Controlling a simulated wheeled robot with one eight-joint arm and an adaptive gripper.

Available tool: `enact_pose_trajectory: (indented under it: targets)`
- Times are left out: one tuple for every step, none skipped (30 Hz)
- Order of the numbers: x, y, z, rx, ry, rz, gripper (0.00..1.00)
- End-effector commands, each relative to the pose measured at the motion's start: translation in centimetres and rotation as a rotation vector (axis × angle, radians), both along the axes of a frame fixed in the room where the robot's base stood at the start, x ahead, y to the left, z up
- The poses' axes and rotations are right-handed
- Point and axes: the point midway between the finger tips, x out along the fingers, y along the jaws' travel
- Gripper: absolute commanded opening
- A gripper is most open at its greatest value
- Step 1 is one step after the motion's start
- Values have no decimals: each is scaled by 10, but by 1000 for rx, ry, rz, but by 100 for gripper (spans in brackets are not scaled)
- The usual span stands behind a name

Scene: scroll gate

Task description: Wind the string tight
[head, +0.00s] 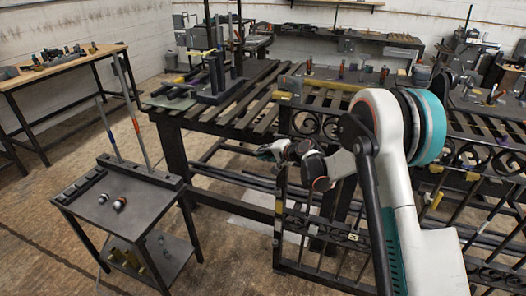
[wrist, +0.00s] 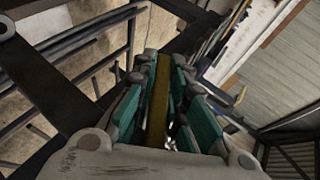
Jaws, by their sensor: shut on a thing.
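My gripper (head: 272,151) is left of my white arm, in front of the slatted bench and beside the upper left of the black scroll gate. In the wrist view, its teal-padded fingers (wrist: 157,112) are closed on a brass-coloured flat strip (wrist: 158,105) that runs lengthwise between them. The strip's far end and what it joins cannot be made out. The scroll gate (head: 335,222), dark metal with curled ornaments, is partly hidden behind my arm. I cannot make out a string in either view.
A dark slatted bench (head: 240,118) stands behind the gripper, with clamps and frames on it. A small dark cart (head: 118,205) with rods and small round parts is at left. A wooden-topped table (head: 70,62) is at far left.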

Motion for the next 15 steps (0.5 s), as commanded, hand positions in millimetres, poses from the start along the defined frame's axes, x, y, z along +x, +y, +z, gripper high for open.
enact_pose_trajectory:
  targets:
    - [0, 0, 0, -3, 2, 1, 0]
    - [0, 0, 0, -3, 2, 1, 0]
    - [0, 0, -1, -5, 2, 1, 0]
    - [0, 0, -1, -5, 2, 1, 0]
    - [0, 0, -1, -5, 2, 1, 0]
    - [0, 0, -1, -5, 2, 1, 0]
    - [0, 0, -1, -4, 3, 0, 0]
    - [0, 0, -1, -4, 3, 0, 0]
    - [0, 0, -1, -4, 3, 0, 0]
    - [0, 0, -1, -4, 3, 0, 0]
    - [0, 0, -1, -4, 3, 0, 0]
    - [0, 0, -1, -4, 3, 0, 20]
    - [0, 0, -1, -4, 3, 0, 26]
    - [0, 0, -1, -3, 2, 1, 33]
    - [0, 0, 0, -3, 2, 1, 33]
